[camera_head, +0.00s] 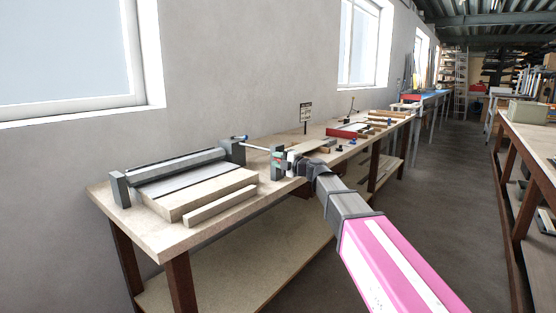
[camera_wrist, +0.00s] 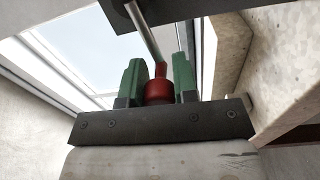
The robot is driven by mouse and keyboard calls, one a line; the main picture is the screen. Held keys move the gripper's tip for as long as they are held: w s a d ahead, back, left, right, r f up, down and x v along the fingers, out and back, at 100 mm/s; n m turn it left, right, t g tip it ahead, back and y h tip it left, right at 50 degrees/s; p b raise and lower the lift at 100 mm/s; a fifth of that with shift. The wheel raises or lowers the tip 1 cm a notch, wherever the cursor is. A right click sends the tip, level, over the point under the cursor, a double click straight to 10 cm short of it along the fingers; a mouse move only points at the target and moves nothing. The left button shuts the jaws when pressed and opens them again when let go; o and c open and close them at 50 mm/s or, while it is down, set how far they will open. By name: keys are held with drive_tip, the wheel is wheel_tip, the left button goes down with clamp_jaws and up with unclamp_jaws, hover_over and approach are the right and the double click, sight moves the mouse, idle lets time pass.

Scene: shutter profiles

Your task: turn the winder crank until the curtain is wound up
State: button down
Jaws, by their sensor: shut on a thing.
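The winder stands on the near end of the workbench, with a grey roller (camera_head: 178,164) between two dark end blocks (camera_head: 120,189). A dark grey sheet, apparently the curtain (camera_head: 188,182), lies in front of the roller on a pale board. The crank's metal rod (camera_head: 256,148) reaches from the right block towards my gripper (camera_head: 277,157). In the wrist view, the green fingers of my gripper (camera_wrist: 158,85) are shut on the red crank knob (camera_wrist: 158,91), one on each side. The rod (camera_wrist: 142,32) rises from there to a dark part. The knob is hardly visible in the head view.
The workbench (camera_head: 228,200) runs along the wall below the windows. A pale wooden strip (camera_head: 220,204) lies at its front edge. Farther along are a small sign (camera_head: 305,113), a red box (camera_head: 345,133) and several tools. The aisle floor (camera_head: 440,200) is clear.

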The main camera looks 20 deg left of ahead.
drive_tip(key=shift+s, duration=0.2)
drive_tip(key=c, duration=0.9)
unclamp_jaws()
drive_tip(key=shift+w, duration=0.1)
drive_tip(key=shift+d, duration=0.1)
drive_tip(key=v, duration=1)
drive_tip(key=shift+s+d, duration=0.25)
